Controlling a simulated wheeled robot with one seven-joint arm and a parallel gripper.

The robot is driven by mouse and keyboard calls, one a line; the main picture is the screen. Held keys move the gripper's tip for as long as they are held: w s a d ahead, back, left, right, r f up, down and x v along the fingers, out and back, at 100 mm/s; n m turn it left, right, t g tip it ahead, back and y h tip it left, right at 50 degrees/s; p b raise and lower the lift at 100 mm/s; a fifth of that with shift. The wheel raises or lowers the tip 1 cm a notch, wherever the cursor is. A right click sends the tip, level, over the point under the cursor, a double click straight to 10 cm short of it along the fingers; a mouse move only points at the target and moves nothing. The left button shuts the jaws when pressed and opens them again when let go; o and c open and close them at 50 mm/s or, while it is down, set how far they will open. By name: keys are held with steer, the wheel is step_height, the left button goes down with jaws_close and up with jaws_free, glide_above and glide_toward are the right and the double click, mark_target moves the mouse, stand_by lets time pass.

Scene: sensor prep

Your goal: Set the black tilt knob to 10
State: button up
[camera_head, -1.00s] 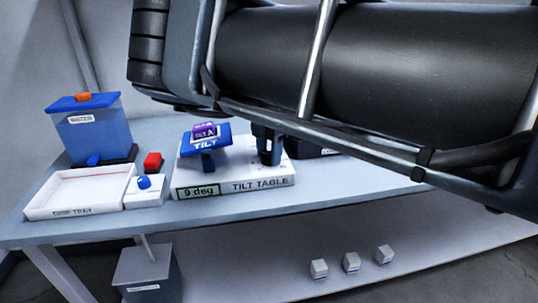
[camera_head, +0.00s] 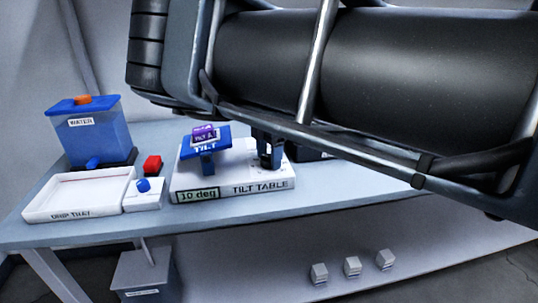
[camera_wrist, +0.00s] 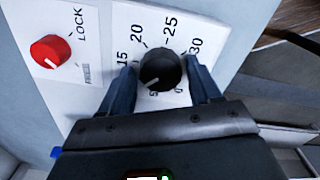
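The black tilt knob (camera_wrist: 163,70) sits on a white dial plate in the wrist view. Its white pointer mark points to the lower left, between the printed 5 and 15; the 10 is hidden by a finger. In the head view my gripper (camera_head: 268,152) reaches down at the right part of the tilt table (camera_head: 230,183), hiding the knob. The table's display (camera_head: 198,195) reads 10 deg. The blue tilt plate (camera_head: 206,146) carries a purple block (camera_head: 204,133).
A red LOCK knob (camera_wrist: 50,51) is left of the dial in the wrist view. In the head view, a drip tray (camera_head: 75,211), a water tank (camera_head: 90,140), a red button (camera_head: 152,165) and a blue knob (camera_head: 143,185) stand to the left.

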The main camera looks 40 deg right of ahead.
mark_target(269, 157)
steer(key=shift+o, duration=1)
steer(key=shift+r+b, duration=0.45)
steer(key=shift+r, duration=3.45)
